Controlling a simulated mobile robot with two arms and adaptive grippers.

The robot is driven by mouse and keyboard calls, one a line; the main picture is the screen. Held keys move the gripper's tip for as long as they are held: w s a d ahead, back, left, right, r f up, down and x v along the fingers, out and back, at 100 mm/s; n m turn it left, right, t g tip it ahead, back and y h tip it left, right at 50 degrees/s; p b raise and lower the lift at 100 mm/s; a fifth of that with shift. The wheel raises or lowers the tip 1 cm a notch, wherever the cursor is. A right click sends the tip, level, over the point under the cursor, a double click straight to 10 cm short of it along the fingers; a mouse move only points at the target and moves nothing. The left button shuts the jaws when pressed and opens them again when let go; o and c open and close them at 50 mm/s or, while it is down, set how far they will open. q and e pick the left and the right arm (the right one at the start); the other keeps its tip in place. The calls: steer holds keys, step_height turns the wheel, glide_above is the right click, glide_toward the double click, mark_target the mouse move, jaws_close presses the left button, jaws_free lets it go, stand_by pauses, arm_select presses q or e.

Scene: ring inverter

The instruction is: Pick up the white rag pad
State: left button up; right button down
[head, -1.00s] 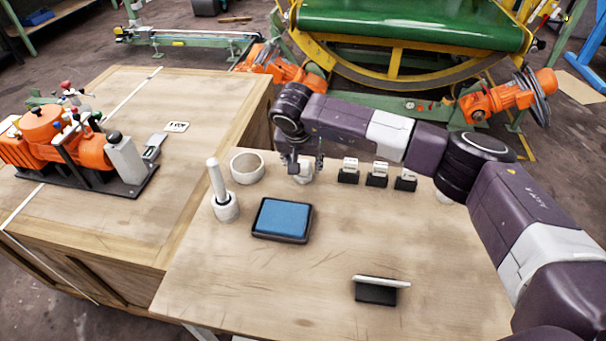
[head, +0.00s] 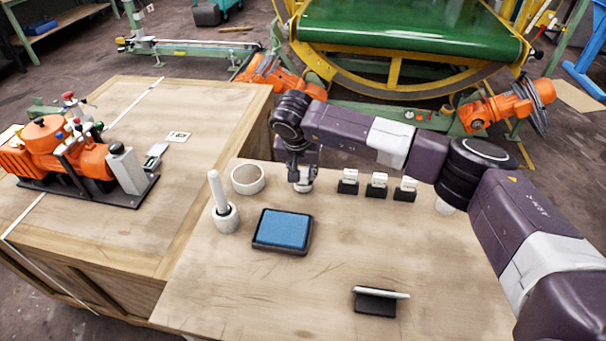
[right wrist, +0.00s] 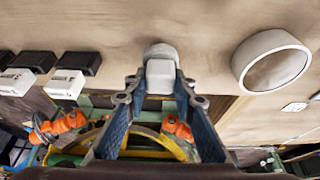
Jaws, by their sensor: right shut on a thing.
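The white rag pad (head: 304,186) is a small whitish piece near the far edge of the wooden table. In the right wrist view the pad (right wrist: 160,72) sits between the two blue-grey fingers. My right gripper (head: 301,177) points down and is shut on it; the gripper (right wrist: 158,80) touches the pad on both sides. The pad is at or very close to the table top; I cannot tell whether it is clear of it. My left gripper is not in view.
A white ring (head: 248,179) stands left of the pad. A white handled tool in a round holder (head: 226,216) and a blue ink pad (head: 283,231) are nearer. Black-and-white stamps (head: 377,185) stand to the right. A black-and-white block (head: 376,302) is in front.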

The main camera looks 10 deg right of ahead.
mark_target(303, 171)
step_height(303, 171, up, 19)
steer(key=p, duration=0.8)
steer(key=shift+p, duration=0.4)
